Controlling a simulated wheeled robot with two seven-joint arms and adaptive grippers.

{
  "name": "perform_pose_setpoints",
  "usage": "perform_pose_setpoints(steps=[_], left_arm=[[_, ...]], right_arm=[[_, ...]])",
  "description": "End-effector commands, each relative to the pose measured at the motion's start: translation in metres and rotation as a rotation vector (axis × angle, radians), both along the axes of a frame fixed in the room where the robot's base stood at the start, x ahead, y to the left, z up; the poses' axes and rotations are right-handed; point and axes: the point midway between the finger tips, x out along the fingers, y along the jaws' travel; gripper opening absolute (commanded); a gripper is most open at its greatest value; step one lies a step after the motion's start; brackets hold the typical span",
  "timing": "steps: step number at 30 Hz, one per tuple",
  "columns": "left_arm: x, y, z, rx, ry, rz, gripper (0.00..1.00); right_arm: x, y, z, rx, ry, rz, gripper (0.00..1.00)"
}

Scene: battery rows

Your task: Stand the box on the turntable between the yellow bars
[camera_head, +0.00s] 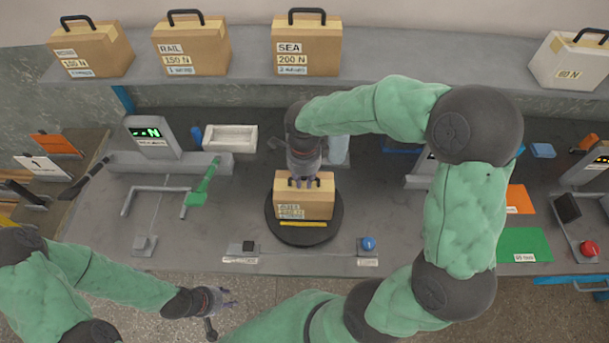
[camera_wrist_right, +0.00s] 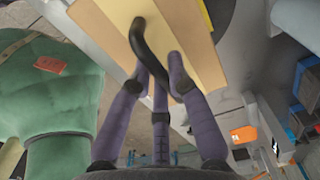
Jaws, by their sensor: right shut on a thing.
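The cardboard box (camera_head: 305,203), with pale labels on its front, is upright over the black round turntable (camera_head: 303,236). I cannot tell whether its base touches the disc. One yellow bar (camera_head: 303,223) shows along the box's front; any bar behind is hidden by the box. My right gripper (camera_head: 303,181) comes down from above and is shut on the box's dark handle. In the right wrist view the handle (camera_wrist_right: 150,52) passes between my purple fingers, above the tan box top (camera_wrist_right: 115,18). My left gripper (camera_head: 224,300) hangs empty before the bench; its fingers are too small to judge.
Three brown boxes (camera_head: 306,50) and a white box (camera_head: 570,62) stand on the back shelf (camera_head: 390,68). A white tray (camera_head: 230,138), a scale display (camera_head: 152,137) and a green-handled lever (camera_head: 203,182) are left. A blue button (camera_head: 368,243) is at the front edge. My right arm covers much of the right side.

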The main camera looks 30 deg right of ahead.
Motion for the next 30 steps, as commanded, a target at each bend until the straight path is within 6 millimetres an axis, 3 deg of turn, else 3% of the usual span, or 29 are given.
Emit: perform_pose_setpoints(steps=[15, 16, 18, 30], left_arm=[[0.0000, 0.0000, -0.0059, 0.000, 0.000, 0.000, 0.40], [-0.0001, 0.0000, -0.0056, 0.000, 0.000, 0.000, 0.40], [-0.0001, 0.0000, -0.0050, 0.000, 0.000, 0.000, 0.40], [0.0000, 0.0000, -0.0027, 0.000, 0.000, 0.000, 0.40]], right_arm=[[0.0025, -0.0007, -0.0099, 0.000, -0.009, -0.002, 0.00], [0.0006, -0.0001, -0.0117, 0.001, -0.003, -0.001, 0.24], [0.0006, -0.0001, -0.0111, 0.001, -0.003, -0.001, 0.42], [0.0006, -0.0001, -0.0087, 0.001, -0.003, -0.001, 0.42]])
